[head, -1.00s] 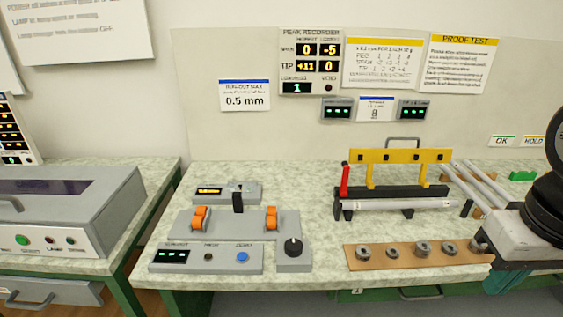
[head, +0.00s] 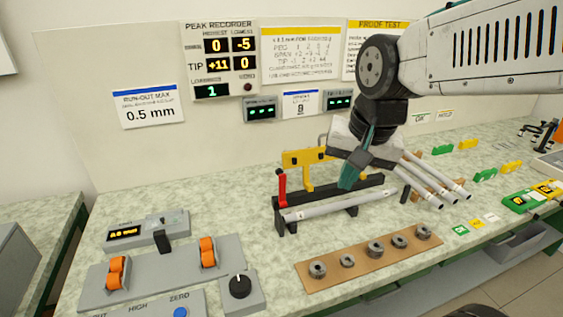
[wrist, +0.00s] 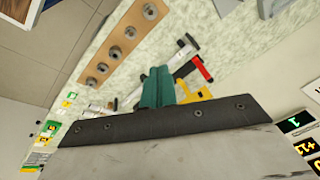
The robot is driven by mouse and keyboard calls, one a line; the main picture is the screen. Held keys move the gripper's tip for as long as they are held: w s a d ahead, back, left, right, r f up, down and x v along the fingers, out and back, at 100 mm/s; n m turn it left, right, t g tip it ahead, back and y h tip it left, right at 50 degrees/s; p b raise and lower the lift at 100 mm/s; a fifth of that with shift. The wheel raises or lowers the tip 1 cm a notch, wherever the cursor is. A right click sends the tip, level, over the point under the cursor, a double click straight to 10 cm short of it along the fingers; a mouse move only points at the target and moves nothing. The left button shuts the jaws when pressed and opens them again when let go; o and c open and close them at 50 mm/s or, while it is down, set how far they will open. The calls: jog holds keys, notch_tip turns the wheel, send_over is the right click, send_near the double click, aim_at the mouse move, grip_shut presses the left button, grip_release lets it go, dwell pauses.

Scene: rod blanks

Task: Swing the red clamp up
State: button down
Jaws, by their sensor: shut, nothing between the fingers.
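The red clamp (head: 281,186) is a short red lever at the left end of a dark fixture (head: 291,196) on the bench. In the head view it stands nearly upright, beside a yellow bracket (head: 297,158). A grey rod (head: 340,205) lies along the front of the fixture. My gripper (head: 348,183) has teal fingers, shut and empty, pointing down over the right part of the fixture, to the right of the clamp and apart from it. In the wrist view, the red clamp (wrist: 204,68) shows to the right of my shut fingers (wrist: 157,86).
Several metal collars (head: 347,261) sit on a brown board (head: 330,275) in front of the fixture. Loose rods (head: 440,181) lie to its right. A grey unit with orange clips (head: 160,265) and a black knob (head: 240,286) is at the front left.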

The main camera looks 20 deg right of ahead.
jog(key=w+a+f+m+t, duration=0.1)
jog(key=w+m+t, duration=0.1)
jog(key=w+m, duration=0.5)
jog(key=w+a+f+m+t, duration=0.1)
jog(key=w+m, duration=0.2)
jog(key=w, duration=0.9)
send_near(281, 170)
jog(key=shift+y, duration=0.3)
jog(key=x, duration=0.5)
jog(key=shift+s+d+f, duration=0.15)
jog(key=shift+w+f, duration=0.4)
jog(key=shift+w, duration=0.05)
jog(key=shift+w, duration=0.1)
jog(key=shift+w+f, duration=0.2)
jog(key=shift+w, duration=0.75)
jog(key=shift+s, duration=0.1)
